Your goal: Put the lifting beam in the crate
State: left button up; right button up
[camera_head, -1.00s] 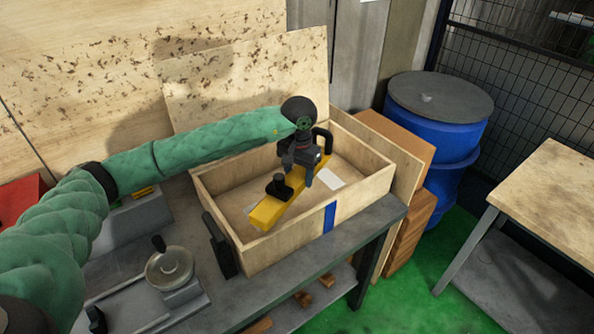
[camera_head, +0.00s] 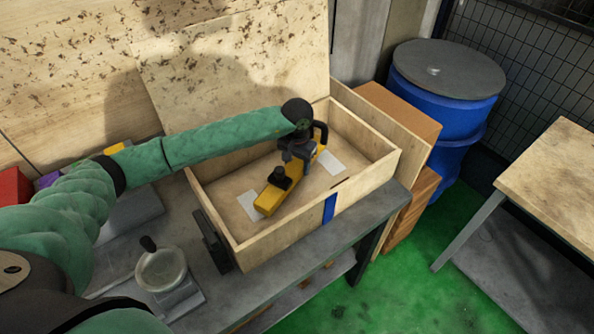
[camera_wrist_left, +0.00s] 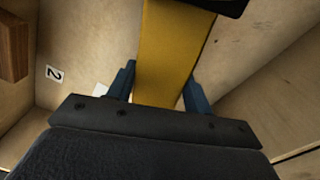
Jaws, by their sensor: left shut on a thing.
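The lifting beam (camera_head: 267,200) is a yellow bar with a black knob and a black handle on top. In the head view it is inside the open wooden crate (camera_head: 290,233), between the crate's walls; I cannot tell whether it touches the floor. My left gripper (camera_head: 299,158) reaches down into the crate and is shut on the beam. In the left wrist view the yellow beam (camera_wrist_left: 172,50) runs between the two blue fingers of my left gripper (camera_wrist_left: 158,88). No right gripper shows; a green sleeve at the bottom edge is part of my body.
The crate stands on a grey workbench (camera_head: 335,250) with white labels on its floor. A handwheel device (camera_head: 161,270) stands on the left. A wooden table (camera_head: 560,185) stands at far right.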

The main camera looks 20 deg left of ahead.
aim_at(297, 171)
pick_arm(q)
jog(key=shift+f, duration=1.65)
jog(key=shift+s, duration=0.1)
